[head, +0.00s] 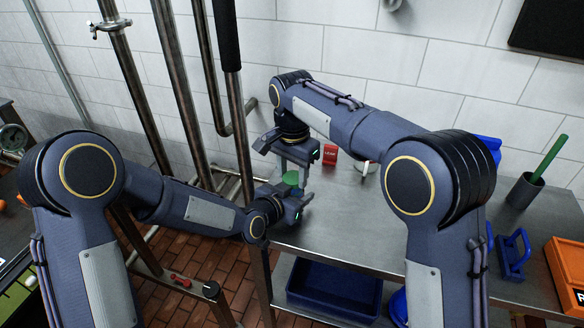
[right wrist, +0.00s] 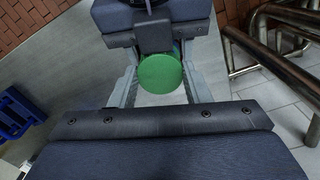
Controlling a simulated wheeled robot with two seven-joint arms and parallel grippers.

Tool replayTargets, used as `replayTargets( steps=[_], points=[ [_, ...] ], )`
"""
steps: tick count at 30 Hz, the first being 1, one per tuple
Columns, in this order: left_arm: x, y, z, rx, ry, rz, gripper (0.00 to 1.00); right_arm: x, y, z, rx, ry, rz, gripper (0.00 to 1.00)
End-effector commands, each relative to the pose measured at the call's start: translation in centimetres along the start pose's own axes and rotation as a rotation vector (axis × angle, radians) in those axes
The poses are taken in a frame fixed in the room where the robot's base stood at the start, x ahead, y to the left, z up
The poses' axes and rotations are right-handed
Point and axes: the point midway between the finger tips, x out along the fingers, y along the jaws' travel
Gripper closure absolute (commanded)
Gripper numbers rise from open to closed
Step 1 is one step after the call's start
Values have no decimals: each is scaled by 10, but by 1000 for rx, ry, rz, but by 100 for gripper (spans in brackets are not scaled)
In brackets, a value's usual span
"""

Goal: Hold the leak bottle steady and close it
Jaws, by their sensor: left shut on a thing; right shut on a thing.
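The leak bottle shows mainly as its round green top (head: 291,177), over the metal table; its body is mostly hidden by my grippers. The green top (right wrist: 160,74) also shows in the right wrist view, between the fingers of my right gripper (right wrist: 160,88). In the head view my right gripper (head: 296,168) points down from above and is shut on the green top. My left gripper (head: 293,199) reaches in from the left, lower down, and is shut on the bottle below the top. The exact finger contacts are hidden.
A metal table (head: 350,220) stands against the tiled wall. A small red box (head: 330,153) is just behind the grippers. A dark cup (head: 525,190), blue items (head: 512,253) and an orange box (head: 568,268) are at right. Vertical pipes (head: 180,80) rise at left.

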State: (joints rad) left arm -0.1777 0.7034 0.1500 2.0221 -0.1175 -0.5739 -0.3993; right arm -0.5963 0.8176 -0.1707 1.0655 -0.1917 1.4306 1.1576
Motion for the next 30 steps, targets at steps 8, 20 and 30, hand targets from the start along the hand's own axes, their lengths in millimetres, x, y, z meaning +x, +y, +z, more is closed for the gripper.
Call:
replayTargets(
  steps=[8,20,30],
  points=[
    [0,0,-1,0,2,0,91,3,-1,3,-4,-5,1,78],
    [1,0,-1,0,3,0,91,4,-1,4,-5,-6,0,78],
    [1,0,-1,0,3,0,91,11,-1,4,-5,-7,0,78]
  ],
)
